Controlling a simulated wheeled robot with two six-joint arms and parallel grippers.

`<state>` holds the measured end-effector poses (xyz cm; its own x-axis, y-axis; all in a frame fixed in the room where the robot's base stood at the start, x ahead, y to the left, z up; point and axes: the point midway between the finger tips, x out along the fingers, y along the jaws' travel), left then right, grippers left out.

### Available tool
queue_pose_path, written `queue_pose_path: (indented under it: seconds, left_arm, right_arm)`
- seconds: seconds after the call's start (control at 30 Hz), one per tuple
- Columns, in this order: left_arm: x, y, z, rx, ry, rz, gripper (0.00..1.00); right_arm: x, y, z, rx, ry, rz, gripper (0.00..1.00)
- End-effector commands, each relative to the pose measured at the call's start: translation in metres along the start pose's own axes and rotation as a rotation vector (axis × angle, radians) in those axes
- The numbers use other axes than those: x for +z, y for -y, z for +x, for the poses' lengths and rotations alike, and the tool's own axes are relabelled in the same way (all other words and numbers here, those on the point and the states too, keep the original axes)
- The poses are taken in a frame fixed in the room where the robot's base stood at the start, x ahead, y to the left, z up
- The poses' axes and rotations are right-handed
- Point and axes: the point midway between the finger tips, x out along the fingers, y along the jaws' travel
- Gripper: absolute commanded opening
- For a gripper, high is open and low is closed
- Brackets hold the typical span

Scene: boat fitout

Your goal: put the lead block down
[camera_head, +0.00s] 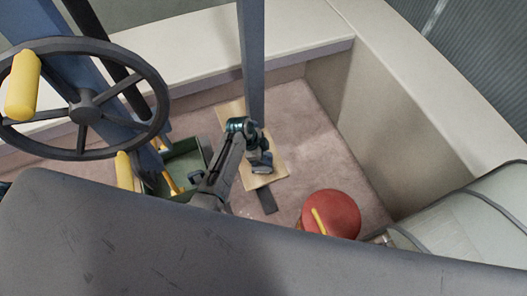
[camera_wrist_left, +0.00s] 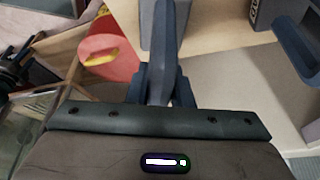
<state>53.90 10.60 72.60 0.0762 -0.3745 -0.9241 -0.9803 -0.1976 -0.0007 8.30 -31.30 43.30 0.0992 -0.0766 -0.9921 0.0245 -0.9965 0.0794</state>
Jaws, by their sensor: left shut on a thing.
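My left gripper (camera_head: 262,164) is low over a pale wooden board (camera_head: 272,182) on the cockpit floor in the head view. It is shut on a grey block, which I take to be the lead block (camera_wrist_left: 150,22); in the left wrist view it shows at the top middle, partly behind a finger. My fingers and arm hide much of it in the head view. I cannot tell whether it touches the board. My right gripper is not in view.
A dark flat strip (camera_head: 267,201) lies at the board's near end. A red round container (camera_head: 331,214) with a yellow handle stands to the right. A green box (camera_head: 186,160) is at the left. A blue post (camera_head: 251,60) rises behind the gripper. A steering wheel (camera_head: 84,98) stands upper left.

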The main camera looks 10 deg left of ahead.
Motion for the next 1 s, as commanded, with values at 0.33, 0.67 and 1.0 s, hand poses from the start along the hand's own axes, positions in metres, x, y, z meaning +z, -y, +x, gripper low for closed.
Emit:
queue_pose_path:
  seconds: [0.33, 0.67, 1.0]
  left_arm:
    - [-0.001, 0.002, 0.001, -0.004, -0.002, 0.001, 0.0]
    - [0.002, -0.001, 0.004, 0.001, 0.001, 0.0, 0.41]
    - [0.002, 0.0, -0.01, -0.002, 0.0, 0.001, 0.41]
  right_arm:
    - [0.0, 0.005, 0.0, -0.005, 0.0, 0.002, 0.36]
    - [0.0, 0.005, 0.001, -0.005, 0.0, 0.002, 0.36]
    - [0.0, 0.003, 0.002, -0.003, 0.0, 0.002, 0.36]
